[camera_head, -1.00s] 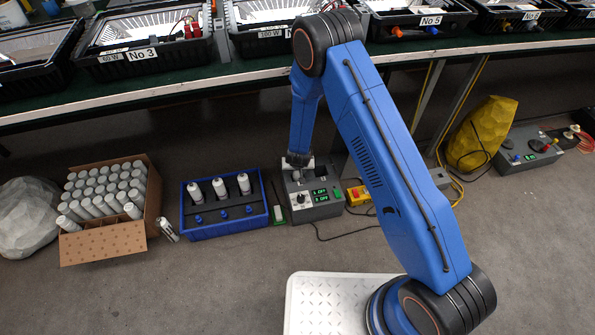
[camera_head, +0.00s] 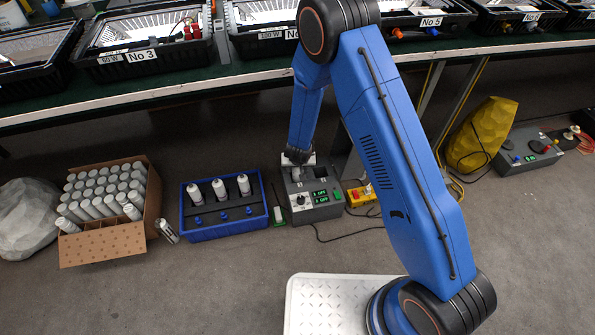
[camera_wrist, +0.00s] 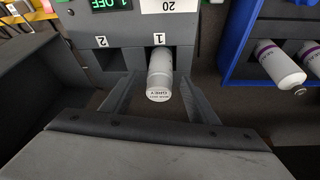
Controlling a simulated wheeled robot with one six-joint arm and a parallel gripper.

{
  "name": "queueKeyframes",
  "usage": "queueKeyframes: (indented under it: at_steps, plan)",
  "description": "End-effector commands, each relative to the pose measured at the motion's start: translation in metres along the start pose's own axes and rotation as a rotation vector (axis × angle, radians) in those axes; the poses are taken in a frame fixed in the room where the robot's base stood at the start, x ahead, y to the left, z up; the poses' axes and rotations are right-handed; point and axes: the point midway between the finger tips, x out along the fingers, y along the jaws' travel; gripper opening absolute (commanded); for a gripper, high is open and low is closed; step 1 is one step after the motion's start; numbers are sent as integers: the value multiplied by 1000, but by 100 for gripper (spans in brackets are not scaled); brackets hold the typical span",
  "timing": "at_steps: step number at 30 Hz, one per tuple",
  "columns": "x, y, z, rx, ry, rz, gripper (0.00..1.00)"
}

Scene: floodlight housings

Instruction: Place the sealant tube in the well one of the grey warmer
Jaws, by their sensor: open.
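The grey warmer (camera_head: 318,212) stands on the floor under the bench, with a small green display. Its wells marked 1 and 2 show in the wrist view (camera_wrist: 125,31). A white sealant tube (camera_wrist: 160,68) sits in well one, its labelled round end sticking out toward the wrist camera. Well two looks empty. My gripper (camera_wrist: 159,80) is open, with one finger on each side of the tube's outer end and visible gaps between. In the head view my gripper (camera_head: 297,160) is at the warmer's back left and mostly hides the wells.
A blue rack (camera_head: 228,232) with several tubes stands left of the warmer. A yellow box (camera_head: 362,194) with cables is close on the right. The bench edge (camera_head: 150,97) runs above.

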Motion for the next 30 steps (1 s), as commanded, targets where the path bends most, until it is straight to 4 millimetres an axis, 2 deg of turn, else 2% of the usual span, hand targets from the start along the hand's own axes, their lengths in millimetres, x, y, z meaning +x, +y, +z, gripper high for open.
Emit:
queueKeyframes:
  at_steps: [3, 9, 24, 26, 30]
  plan:
    - [-20, -1, -1, 2, 3, -1, 54]
    - [-44, -1, -1, 1, 3, 0, 54]
    - [-61, 0, -4, 3, 3, -8, 54]
    - [-70, 1, -9, 7, 6, -19, 54]
    - [-107, 6, -30, 20, 14, -68, 54]
